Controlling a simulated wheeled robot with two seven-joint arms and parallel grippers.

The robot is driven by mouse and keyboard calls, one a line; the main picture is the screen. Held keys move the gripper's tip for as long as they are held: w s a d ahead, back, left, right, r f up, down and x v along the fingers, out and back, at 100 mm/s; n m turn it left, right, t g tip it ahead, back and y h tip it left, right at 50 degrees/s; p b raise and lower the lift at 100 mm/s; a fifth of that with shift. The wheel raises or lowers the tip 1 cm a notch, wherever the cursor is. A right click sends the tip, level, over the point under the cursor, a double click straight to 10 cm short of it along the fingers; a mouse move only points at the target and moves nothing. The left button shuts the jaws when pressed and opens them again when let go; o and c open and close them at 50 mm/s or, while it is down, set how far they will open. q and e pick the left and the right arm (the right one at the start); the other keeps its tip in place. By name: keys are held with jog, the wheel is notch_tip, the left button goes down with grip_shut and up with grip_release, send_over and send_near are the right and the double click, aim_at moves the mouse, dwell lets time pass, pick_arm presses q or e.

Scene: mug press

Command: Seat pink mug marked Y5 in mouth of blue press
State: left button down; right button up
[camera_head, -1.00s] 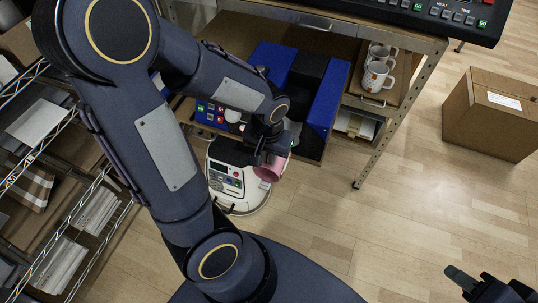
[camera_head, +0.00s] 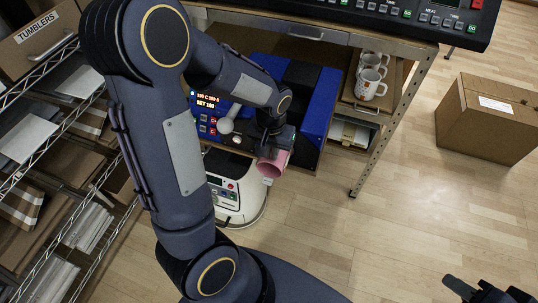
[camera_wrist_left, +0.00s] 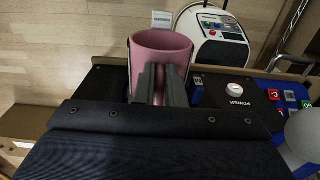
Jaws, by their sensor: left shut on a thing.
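The pink mug (camera_head: 270,167) is in my left gripper (camera_head: 272,148), which is shut on it. No Y5 mark is visible. My right gripper (camera_head: 482,291) is partly in view at the bottom right corner, its jaw state unclear.
A white floor machine (camera_head: 236,190) stands below the mug. White mugs (camera_head: 370,84) stand on the shelf right of the press. A bench leg (camera_head: 388,125) is beside them. A cardboard box (camera_head: 490,118) sits on the floor at right, with wire shelving (camera_head: 75,200) at left.

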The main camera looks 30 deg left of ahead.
pick_arm(q)
jog(key=w+a, duration=0.2)
jog(key=w, duration=0.6)
jog(key=shift+w+p, duration=0.35)
jog(key=shift+p, duration=0.05)
jog(key=shift+w, duration=0.1)
dwell(0.4)
jog(key=shift+c, duration=2.2)
grip_release()
jog(key=shift+f, duration=0.1)
